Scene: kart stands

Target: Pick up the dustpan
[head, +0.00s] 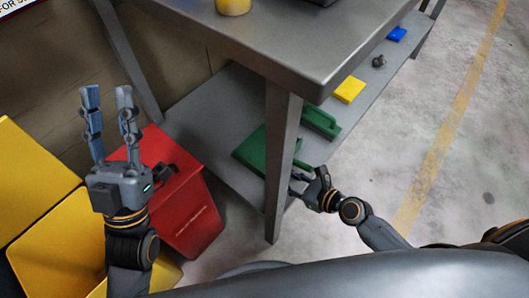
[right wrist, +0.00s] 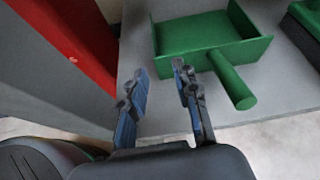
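The green dustpan (head: 252,150) lies on the lower shelf of the metal table, partly hidden behind the table leg in the head view. In the right wrist view the dustpan (right wrist: 197,34) shows its open tray, with its round handle (right wrist: 232,80) pointing towards the shelf's front edge. My right gripper (right wrist: 160,72) is open and empty, its fingertips just short of the tray and to the left of the handle. In the head view my right gripper (head: 296,181) is at the shelf edge, partly behind the leg. My left gripper (head: 107,92) is raised, open and empty, over the red bin.
A green brush (head: 320,122) lies beside the dustpan. A yellow item (head: 349,89), a small dark item (head: 379,61) and a blue item (head: 396,34) lie further along the shelf. The table leg (head: 283,140) stands close to my right gripper. A red bin (head: 190,205) and yellow bins (head: 62,240) stand left.

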